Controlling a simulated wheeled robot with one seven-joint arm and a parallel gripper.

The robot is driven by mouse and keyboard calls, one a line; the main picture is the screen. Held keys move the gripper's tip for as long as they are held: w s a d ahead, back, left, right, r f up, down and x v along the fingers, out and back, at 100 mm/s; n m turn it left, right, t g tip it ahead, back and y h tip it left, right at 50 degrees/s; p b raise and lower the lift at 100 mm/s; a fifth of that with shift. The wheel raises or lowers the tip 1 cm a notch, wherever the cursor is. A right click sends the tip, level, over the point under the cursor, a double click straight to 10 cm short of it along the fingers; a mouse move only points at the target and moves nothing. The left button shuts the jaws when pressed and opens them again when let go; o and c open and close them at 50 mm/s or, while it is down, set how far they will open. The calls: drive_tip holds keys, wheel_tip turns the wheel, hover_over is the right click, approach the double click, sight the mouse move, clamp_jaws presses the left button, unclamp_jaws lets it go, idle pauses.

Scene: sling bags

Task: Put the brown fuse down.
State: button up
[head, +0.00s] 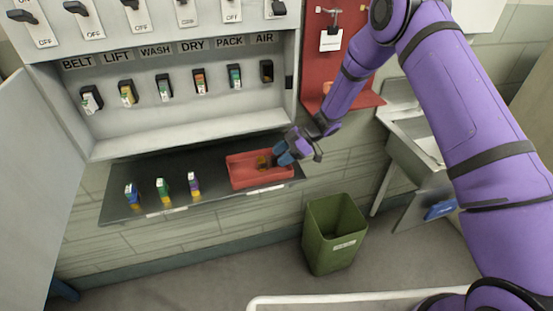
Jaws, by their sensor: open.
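A small brown and yellowish piece, which looks like the brown fuse (263,163), is in the red tray (245,183) at the right end of the dark shelf. My gripper (277,158) is at the tray's right side, with its bluish fingers over the tray and close to the fuse. The gripper is open. The fingers partly cover that corner of the tray, and I cannot tell whether they touch the fuse.
Several labelled sockets line the panel; the AIR socket (266,71) looks dark and empty. A blue fuse (132,194), a green fuse (163,189) and a purple fuse (194,184) stand on the shelf (212,193). A green bin (333,235) stands below right.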

drive_tip(key=v, duration=1)
drive_tip(key=s+d+r+m+t+h, duration=0.1)
drive_tip(key=s+d+r+m+h, duration=0.15)
drive_tip(key=s+r, duration=0.45)
drive_tip(key=s+d+r+m+t+h, duration=0.1)
drive_tip(key=s+d+r+m, duration=0.15)
drive_tip(key=r, duration=0.85)
drive_tip(key=s+d+r+m+t+h, duration=0.1)
drive_tip(key=s+d+r+m+h, duration=0.25)
drive_tip(key=r, duration=0.55)
drive_tip(key=s+d+r+m+t+h, duration=0.1)
drive_tip(key=s+d+r+m, duration=0.2)
drive_tip(key=s, duration=0.5)
drive_tip(key=s+d+r+m+t+h, duration=0.1)
drive_tip(key=s+d+r+m+t, duration=0.1)
drive_tip(key=s, duration=0.7)
drive_tip(key=s+d+r+m+t+h, duration=0.1)
drive_tip(key=s+d+r+m+t, duration=0.1)
drive_tip(key=s+d+r+m, duration=0.2)
drive_tip(key=s+d+m, duration=0.2)
drive_tip(key=s+m, duration=0.1)
drive_tip(key=s, duration=0.1)
drive_tip(key=shift+s+m+h, duration=0.3)
drive_tip(key=shift+m+h, duration=0.05)
drive_tip(key=shift+h, duration=0.05)
